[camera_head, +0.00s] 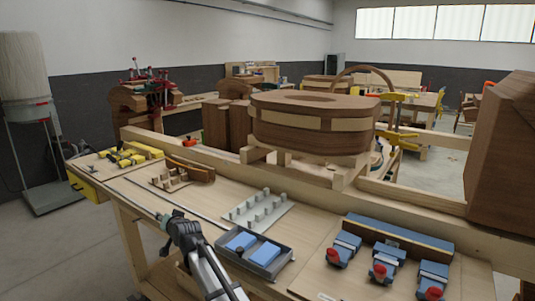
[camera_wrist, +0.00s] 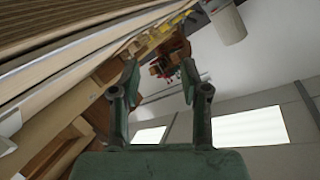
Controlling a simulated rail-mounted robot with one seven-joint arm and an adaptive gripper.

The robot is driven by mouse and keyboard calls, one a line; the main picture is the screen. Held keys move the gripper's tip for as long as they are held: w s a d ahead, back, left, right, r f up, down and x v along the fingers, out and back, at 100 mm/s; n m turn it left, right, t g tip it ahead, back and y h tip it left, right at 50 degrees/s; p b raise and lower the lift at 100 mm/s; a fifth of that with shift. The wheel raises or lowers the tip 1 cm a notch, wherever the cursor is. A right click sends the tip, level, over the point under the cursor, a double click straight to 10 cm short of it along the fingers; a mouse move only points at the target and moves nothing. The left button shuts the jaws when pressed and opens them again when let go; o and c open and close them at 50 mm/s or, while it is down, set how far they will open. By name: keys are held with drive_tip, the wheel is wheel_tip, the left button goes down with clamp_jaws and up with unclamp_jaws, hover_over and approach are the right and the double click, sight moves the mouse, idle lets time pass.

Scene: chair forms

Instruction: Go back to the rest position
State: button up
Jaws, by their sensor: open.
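My gripper (camera_head: 168,217) is low in the head view, over the front edge of the workbench (camera_head: 130,205), left of a grey tray (camera_head: 288,261). In the wrist view my gripper (camera_wrist: 160,72) has its two green fingers spread apart, with nothing between them. The bench and wood pieces lie tilted beyond the fingers on the left of that view. The arm behind the gripper runs down out of the head view's bottom edge.
The tray holds blue blocks (camera_head: 240,242). A pegged plate (camera_head: 258,211), blue blocks with red knobs (camera_head: 383,267) and yellow clamps (camera_head: 130,156) lie on the bench. A large wooden form (camera_head: 310,125) stands behind. Open floor (camera_head: 60,250) lies at left.

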drive_tip(key=s+d+f+g+h, duration=0.15)
drive_tip(key=d+f, duration=0.25)
drive_tip(key=f, duration=0.4)
drive_tip(key=s+d+f+h, duration=0.1)
drive_tip(key=s+d+f, duration=0.2)
drive_tip(key=f, duration=0.5)
drive_tip(key=s+d+f+g+h, duration=0.15)
drive_tip(key=d+f, duration=0.25)
drive_tip(key=f, duration=0.4)
drive_tip(key=s+d+f+n+g+h+p, duration=0.1)
drive_tip(key=s+d+f+g+h, duration=0.1)
drive_tip(key=s+d+f, duration=0.6)
drive_tip(key=s+d+f+g+h+p, duration=0.1)
drive_tip(key=s+d+f+g, duration=0.1)
drive_tip(key=s+d+f, duration=0.65)
drive_tip(key=s+d+f+g+h+p, duration=0.1)
drive_tip(key=s+d+f+g+h, duration=0.15)
drive_tip(key=s+d+f, duration=0.85)
drive_tip(key=s+d+g+p, duration=0.1)
drive_tip(key=s+d+g, duration=0.3)
drive_tip(key=s, duration=0.9)
drive_tip(key=s+d+r+m+g+p, duration=0.1)
drive_tip(key=s+d+g, duration=0.3)
drive_tip(key=s+d, duration=0.6)
drive_tip(key=s, duration=0.4)
drive_tip(key=shift+s+r+g, duration=0.25)
drive_tip(key=shift+r+g, duration=0.05)
drive_tip(key=shift+g, duration=0.05)
